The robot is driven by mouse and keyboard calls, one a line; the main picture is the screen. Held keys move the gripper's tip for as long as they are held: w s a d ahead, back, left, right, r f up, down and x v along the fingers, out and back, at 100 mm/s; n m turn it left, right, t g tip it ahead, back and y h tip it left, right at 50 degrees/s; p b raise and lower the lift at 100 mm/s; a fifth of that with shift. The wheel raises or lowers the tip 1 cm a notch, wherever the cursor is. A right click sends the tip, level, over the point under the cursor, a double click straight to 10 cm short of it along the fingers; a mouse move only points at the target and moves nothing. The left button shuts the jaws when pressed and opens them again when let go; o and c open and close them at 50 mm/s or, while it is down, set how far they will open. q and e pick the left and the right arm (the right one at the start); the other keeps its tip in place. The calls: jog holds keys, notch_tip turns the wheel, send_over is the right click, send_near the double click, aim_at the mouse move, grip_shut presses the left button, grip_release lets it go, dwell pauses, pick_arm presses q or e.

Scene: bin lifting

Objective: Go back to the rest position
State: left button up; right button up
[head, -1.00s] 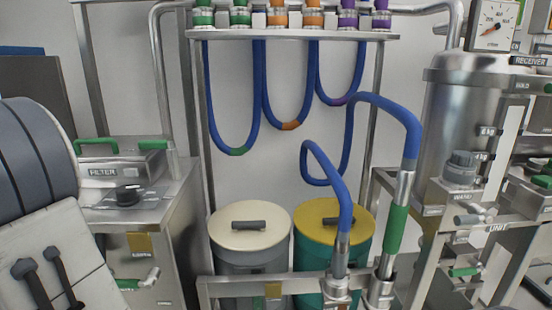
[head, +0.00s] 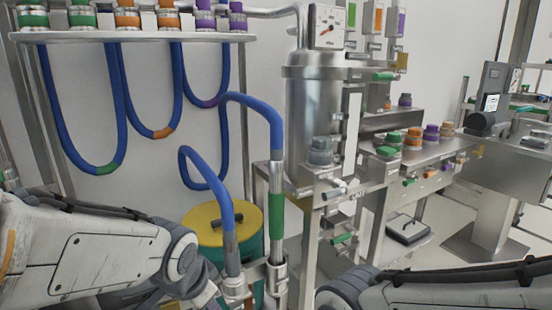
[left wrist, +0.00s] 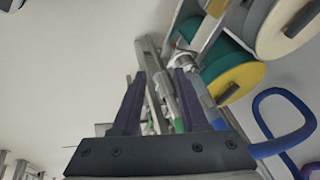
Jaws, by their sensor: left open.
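My left gripper (left wrist: 158,95) is open in the left wrist view, its two dark fingers apart with nothing held between them. Behind the fingers, at a distance, are the metal rail and hose ends. In the head view, links of my left arm reach in from the left, in front of the bins, and its gripper is not visible. A link of my right arm shows at the bottom right, and the right gripper is out of frame. The bin with the yellow lid (head: 203,222) stands behind the rail and is partly hidden; its lid also shows in the left wrist view (left wrist: 243,78).
Blue hoses (head: 270,118) hang from the rack and rise from the front rail. A steel tank (head: 312,110) stands at the centre. A bench with colored fittings (head: 440,150) is at the right. A black tray (head: 408,230) sits low, with open floor beyond.

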pick_arm(q)
jog(key=s+d+f+g+h, duration=0.1)
jog(key=s+d+g, duration=0.2)
jog(key=s+d, duration=0.35)
jog(key=s+d+f+g, duration=0.15)
jog(key=s+d, duration=0.25)
jog(key=s, duration=0.6)
notch_tip(320, 180, up, 26)
jog(key=p, duration=2.6)
jog(key=shift+w+f, duration=0.15)
jog(key=shift+w, duration=0.1)
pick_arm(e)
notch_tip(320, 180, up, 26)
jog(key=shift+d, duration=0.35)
pick_arm(q)
jog(key=shift+g, duration=0.25)
